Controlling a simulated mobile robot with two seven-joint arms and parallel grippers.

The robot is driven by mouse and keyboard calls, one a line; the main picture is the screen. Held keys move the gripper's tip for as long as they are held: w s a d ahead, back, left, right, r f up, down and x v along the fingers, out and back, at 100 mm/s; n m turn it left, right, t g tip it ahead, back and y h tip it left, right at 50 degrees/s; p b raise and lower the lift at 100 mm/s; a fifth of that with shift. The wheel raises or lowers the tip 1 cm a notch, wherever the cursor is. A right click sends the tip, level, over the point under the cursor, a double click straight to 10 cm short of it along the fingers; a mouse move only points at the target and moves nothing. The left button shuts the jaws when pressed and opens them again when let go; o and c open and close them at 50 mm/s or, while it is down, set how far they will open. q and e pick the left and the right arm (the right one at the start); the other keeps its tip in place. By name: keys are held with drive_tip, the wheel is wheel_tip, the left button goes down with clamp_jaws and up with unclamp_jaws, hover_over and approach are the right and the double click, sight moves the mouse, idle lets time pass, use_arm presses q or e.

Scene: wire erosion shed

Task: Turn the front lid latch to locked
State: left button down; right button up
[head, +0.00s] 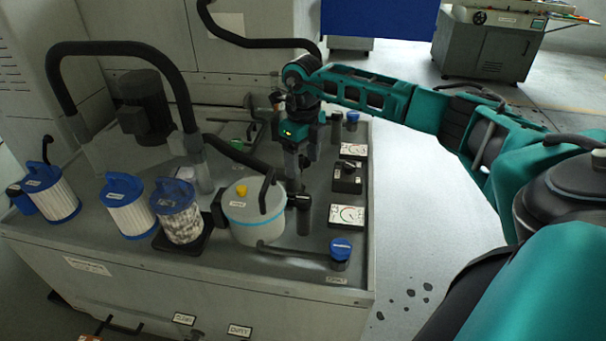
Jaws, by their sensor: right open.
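The front vessel (253,222) is a pale round canister with a blue band, standing upright on the grey cabinet top. Its lid carries a yellow knob (240,192) and a curved black handle (266,187). A dark latch-like part (302,201) sits at the vessel's right side, at the top of a dark post; its turned position is too small to tell. My right gripper (303,166) points down just above this part, its dark fingers apart and empty. Whether a fingertip touches the part cannot be told. My left gripper is out of view.
White filter cartridges with blue tops (126,205) stand at left. A motor (144,108) and black hoses rise behind. Open floor lies right.

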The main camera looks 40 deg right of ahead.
wheel_tip(320, 180, up, 2)
drive_tip(key=shift+r, duration=0.15)
idle(0.6)
